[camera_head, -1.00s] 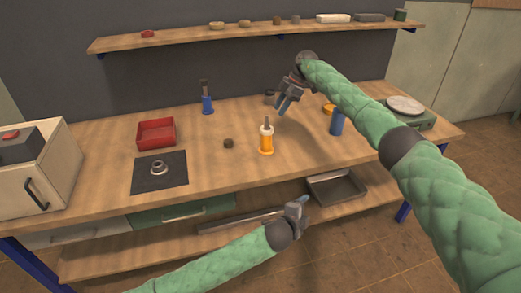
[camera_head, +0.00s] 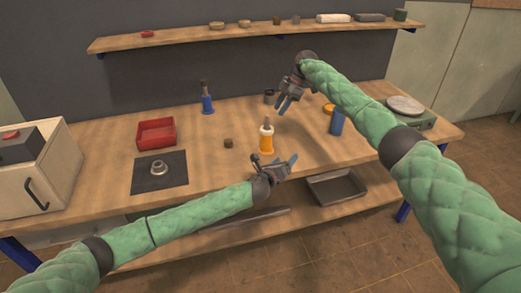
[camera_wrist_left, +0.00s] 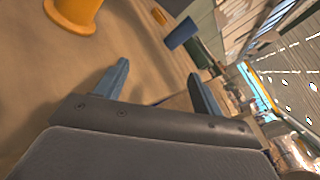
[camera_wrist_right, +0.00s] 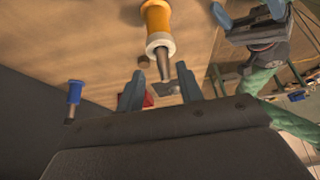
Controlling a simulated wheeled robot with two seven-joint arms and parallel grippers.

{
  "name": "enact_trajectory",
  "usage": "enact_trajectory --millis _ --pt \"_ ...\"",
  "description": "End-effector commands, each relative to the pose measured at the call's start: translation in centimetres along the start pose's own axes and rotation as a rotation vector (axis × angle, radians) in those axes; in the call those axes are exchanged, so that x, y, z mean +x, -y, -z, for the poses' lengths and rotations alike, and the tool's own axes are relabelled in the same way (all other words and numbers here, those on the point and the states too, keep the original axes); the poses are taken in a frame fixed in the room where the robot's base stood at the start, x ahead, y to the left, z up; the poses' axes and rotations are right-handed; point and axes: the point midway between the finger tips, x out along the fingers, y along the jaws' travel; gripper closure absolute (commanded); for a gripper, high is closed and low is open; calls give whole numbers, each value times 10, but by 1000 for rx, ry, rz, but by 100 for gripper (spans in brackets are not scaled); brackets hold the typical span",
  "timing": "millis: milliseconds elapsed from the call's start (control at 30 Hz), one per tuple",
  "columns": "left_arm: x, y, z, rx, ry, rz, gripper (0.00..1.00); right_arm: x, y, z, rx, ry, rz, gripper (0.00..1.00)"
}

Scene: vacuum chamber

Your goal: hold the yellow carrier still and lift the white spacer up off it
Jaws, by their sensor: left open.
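The yellow carrier (camera_head: 266,146) stands upright on the bench, with the white spacer (camera_head: 266,129) around its upper part and a grey-brown post above. In the right wrist view the carrier (camera_wrist_right: 156,17), the spacer (camera_wrist_right: 160,42) and the post tip show near the fingers. In the left wrist view only the carrier's lower part and base (camera_wrist_left: 75,15) show, at the top left. My left gripper (camera_head: 287,165) is open and empty at the bench's front edge, in front of the carrier. My right gripper (camera_head: 284,105) is open and empty, above and behind the carrier.
A small dark cap (camera_head: 228,143) lies left of the carrier. A red tray (camera_head: 156,132), a blue post stand (camera_head: 207,103) and a dark mat (camera_head: 145,181) with a metal ring are further left. A blue cylinder (camera_head: 337,122) stands to the right. A wall shelf (camera_head: 180,38) runs behind.

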Motion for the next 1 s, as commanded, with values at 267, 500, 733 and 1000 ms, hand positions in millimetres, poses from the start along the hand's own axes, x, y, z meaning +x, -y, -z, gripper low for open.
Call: enact_trajectory --millis 267,500,733,1000 --pt "25 -84 -47 443 115 -90 31 0 0 0 0 0 0 64" --pt "32 -107 -59 573 135 -123 31 0 0 0 0 0 0 64" --pt "58 -109 -64 576 135 -124 31 0 0 0 0 0 0 64" --pt "92 -112 -69 573 135 -124 31 0 0 0 0 0 0 64"
